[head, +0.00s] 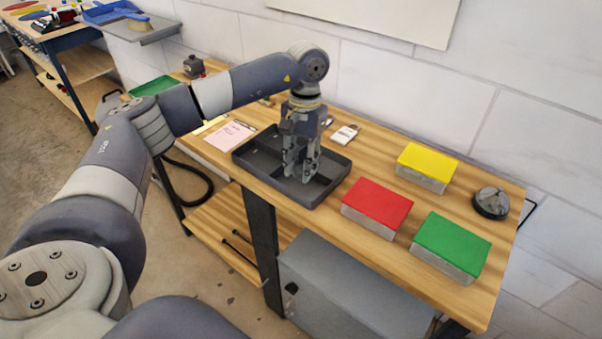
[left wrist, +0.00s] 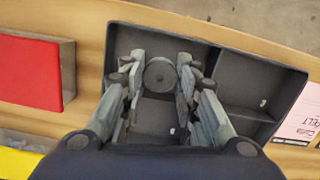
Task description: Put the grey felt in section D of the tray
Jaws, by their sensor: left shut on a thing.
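The dark grey tray (head: 333,190) lies on the wooden bench, with inner walls dividing it into sections; it also shows in the left wrist view (left wrist: 253,82). My left gripper (head: 301,176) points down into the tray, over its right-hand part in the head view. In the left wrist view the gripper (left wrist: 160,84) is shut on a round grey disc, the grey felt (left wrist: 160,73). The head view does not show the felt clearly, as the fingers cover it. I cannot read section letters. My right gripper is not in view.
A red-topped box (head: 377,203) stands close right of the tray, with yellow-topped (head: 427,162) and green-topped (head: 451,243) boxes beyond. A dark dome (head: 490,203) is at the far right. A pink sheet on a clipboard (head: 228,137) lies left of the tray, a white card (head: 344,134) behind it.

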